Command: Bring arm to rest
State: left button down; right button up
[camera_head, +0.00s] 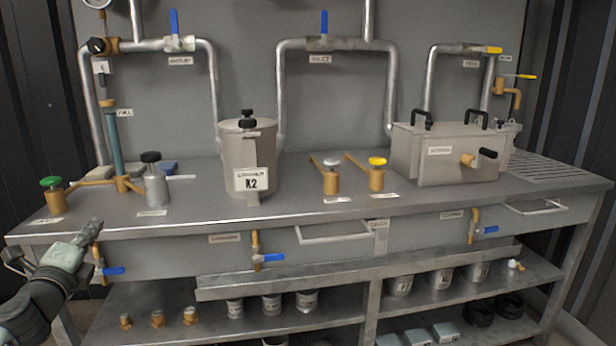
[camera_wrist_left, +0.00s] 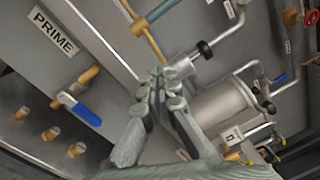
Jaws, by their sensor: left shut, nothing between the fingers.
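My left gripper (camera_head: 88,236) comes in from the left edge in the head view. It is at the front left corner of the metal bench (camera_head: 205,212), close to the bench's front edge. Its fingers are shut and hold nothing. In the left wrist view the shut fingers (camera_wrist_left: 160,80) point toward the bench top. A blue-handled valve (camera_head: 108,271) on the bench front is just below and to the right of the gripper; it also shows in the left wrist view (camera_wrist_left: 80,108) near a PRIME label. My right gripper is not in view.
A green-knobbed valve (camera_head: 53,199) is near the gripper. Pipes (camera_head: 282,95) run along the back. Lower shelves hold cans and fittings. The floor is barely visible.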

pick_arm(q)
jog(key=s+d+f+n+g, duration=0.2)
jog(key=s+f+n+g, duration=0.15)
jog(key=f, duration=0.45)
jog(key=s+d+f+n+g+y, duration=0.15)
jog(key=s+f+n, duration=0.25)
jog(key=f, duration=0.4)
jog(key=s+d+f+n+g, duration=0.1)
jog(key=s+f+n+g, duration=0.25)
jog(key=f, duration=0.45)
jog(key=s+d+f+n+g+h, duration=0.2)
jog(key=s+d+f+n+g, duration=0.1)
jog(key=s+d+f, duration=0.4)
jog(key=s+d+f+n+g+h+p, duration=0.1)
jog(key=s+d+f+n+g, duration=0.3)
jog(key=s+d+f, duration=0.4)
jog(key=s+f+h, duration=0.1)
jog(key=s, duration=0.5)
jog(key=shift+s+d, duration=0.15)
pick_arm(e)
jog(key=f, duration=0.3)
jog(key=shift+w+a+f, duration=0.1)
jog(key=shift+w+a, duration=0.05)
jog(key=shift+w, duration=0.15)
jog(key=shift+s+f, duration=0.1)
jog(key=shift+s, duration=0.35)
